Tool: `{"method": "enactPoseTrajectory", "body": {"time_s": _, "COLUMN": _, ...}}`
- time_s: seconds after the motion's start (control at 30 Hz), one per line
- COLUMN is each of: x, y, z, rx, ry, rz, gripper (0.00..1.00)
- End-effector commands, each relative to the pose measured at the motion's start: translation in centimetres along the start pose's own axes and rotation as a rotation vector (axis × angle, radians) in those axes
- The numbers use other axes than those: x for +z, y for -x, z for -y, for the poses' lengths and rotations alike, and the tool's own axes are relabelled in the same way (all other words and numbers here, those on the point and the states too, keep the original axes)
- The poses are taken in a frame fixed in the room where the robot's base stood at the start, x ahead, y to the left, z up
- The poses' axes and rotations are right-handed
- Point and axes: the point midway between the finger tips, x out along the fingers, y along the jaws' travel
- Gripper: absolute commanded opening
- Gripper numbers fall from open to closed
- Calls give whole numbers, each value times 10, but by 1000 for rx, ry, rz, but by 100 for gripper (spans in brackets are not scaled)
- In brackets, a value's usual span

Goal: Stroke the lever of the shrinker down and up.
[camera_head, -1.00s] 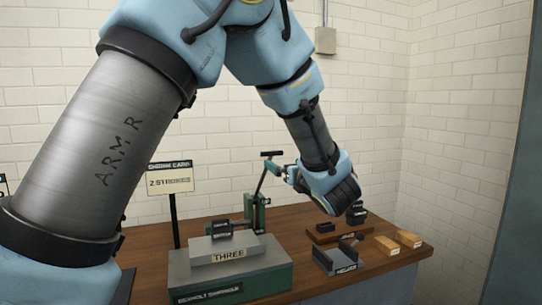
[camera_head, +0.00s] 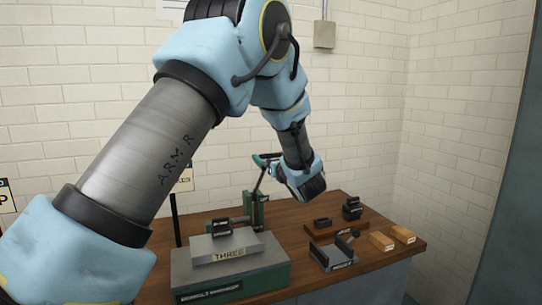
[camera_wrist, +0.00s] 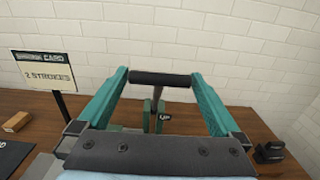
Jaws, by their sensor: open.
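The shrinker (camera_head: 266,268) stands on the bench, a grey-green base with a green upright post at its back. Its lever (camera_head: 259,184) rises from the post, leaning a little right. In the wrist view, the lever's black cross handle (camera_wrist: 160,79) lies between my two teal fingers, near their tips. A tag reading "UP" shows below the handle. My gripper (camera_head: 266,158) is open around the handle; it also shows in the wrist view (camera_wrist: 160,75). Firm contact cannot be told. A card (camera_wrist: 47,70) on a post reads "2 strokes".
A grey block marked "THREE" (camera_head: 229,255) sits on the shrinker's base. Right of it on the wooden bench are a dark open holder (camera_head: 333,258), black blocks (camera_head: 352,210) and wooden blocks (camera_head: 381,241). A brick wall stands behind.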

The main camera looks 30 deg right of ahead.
Motion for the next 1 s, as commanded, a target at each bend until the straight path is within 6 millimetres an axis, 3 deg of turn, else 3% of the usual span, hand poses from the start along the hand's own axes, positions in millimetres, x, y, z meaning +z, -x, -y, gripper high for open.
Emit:
{"method": "enactPoseTrajectory", "body": {"time_s": 0.17, "x": 0, "y": 0, "z": 0, "rx": 0, "ry": 0, "rz": 0, "gripper": 100}}
{"method": "enactPoseTrajectory", "body": {"time_s": 1.0, "x": 0, "y": 0, "z": 0, "rx": 0, "ry": -1, "rz": 0, "gripper": 6}}
